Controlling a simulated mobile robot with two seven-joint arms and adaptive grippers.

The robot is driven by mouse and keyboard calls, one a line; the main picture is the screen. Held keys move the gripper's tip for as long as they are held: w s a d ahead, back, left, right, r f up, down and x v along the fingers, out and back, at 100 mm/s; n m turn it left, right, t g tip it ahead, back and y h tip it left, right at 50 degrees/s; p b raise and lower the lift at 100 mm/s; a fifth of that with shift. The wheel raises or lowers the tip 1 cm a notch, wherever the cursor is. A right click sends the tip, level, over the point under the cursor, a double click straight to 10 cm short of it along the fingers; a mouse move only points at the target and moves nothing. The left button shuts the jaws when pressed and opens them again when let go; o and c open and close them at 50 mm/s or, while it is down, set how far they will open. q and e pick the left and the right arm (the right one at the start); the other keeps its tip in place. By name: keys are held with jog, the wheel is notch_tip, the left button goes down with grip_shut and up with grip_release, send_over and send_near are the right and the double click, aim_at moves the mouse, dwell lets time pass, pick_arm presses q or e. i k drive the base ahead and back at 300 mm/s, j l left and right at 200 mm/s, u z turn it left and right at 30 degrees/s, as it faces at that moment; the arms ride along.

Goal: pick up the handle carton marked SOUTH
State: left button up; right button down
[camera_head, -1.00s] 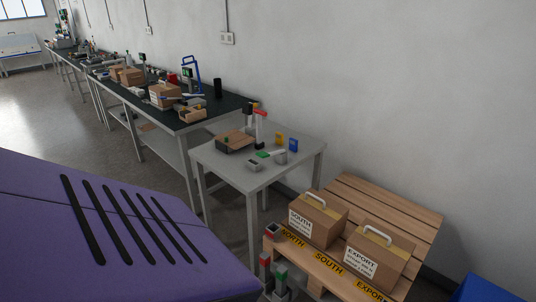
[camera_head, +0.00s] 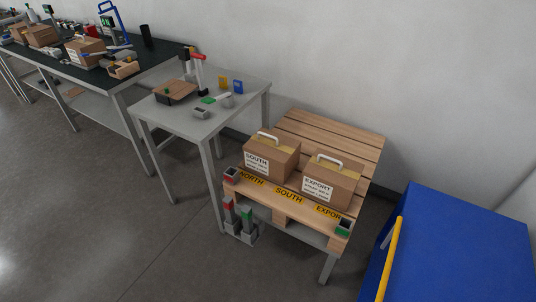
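The handle carton marked SOUTH (camera_head: 270,158) is a brown cardboard box with a white label and a white handle on top. It stands upright on the left part of a wooden pallet-topped stand (camera_head: 335,133). A similar carton marked EXPORT (camera_head: 331,183) stands to its right, with a small gap between them. Yellow labels NORTH, SOUTH and EXPORT run along the stand's front edge. The SOUTH carton is behind the NORTH and SOUTH labels. Neither of my grippers is in view.
A grey table (camera_head: 249,88) with small parts stands left of the pallet stand. A dark workbench (camera_head: 100,78) with another carton (camera_head: 85,52) is farther left. A blue box-like unit with a yellow bar (camera_head: 391,262) is at the right. The floor in front (camera_head: 120,220) is clear.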

aim_at(272, 155)
jog(key=i+j+z, duration=0.25)
jog(key=i+j, duration=0.2)
jog(key=j, duration=0.15)
jog(key=i+j+z, duration=0.15)
jog(key=j, duration=0.2)
jog(key=i+j+z, duration=0.25)
jog(key=i+j, duration=0.15)
jog(key=j, duration=0.3)
jog(key=i+j+z, duration=0.15)
jog(key=j, duration=0.25)
jog(key=i+j+z, duration=0.1)
jog(key=j, duration=0.3)
jog(key=i+j+z, duration=0.15)
jog(key=j, duration=0.25)
